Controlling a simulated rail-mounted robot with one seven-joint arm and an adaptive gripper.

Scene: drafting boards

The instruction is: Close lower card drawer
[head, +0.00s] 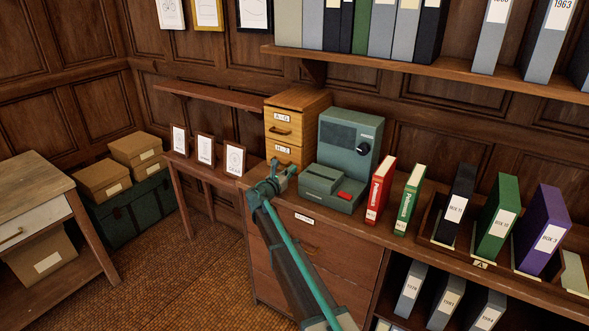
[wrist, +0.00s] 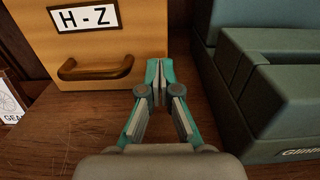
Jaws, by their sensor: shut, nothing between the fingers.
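The small wooden card cabinet (head: 318,112) stands on the counter, with an upper drawer labelled A-G (head: 283,128) and a lower card drawer labelled H-Z (head: 283,151). In the head view the lower drawer's front looks about level with the upper one; any small gap is hard to judge. In the wrist view the lower drawer front (wrist: 110,55) fills the upper left, with its dark handle (wrist: 96,68). My gripper (head: 285,172) is shut and empty. Its fingertips (wrist: 159,82) are at the front's lower right edge, right of the handle; I cannot tell whether they touch.
A green machine (head: 345,150) with a red key stands close on the right of the cabinet. Small framed cards (head: 205,149) stand to the left. Red and green binders (head: 381,188) are farther right. Bare counter (wrist: 70,125) lies in front of the drawer.

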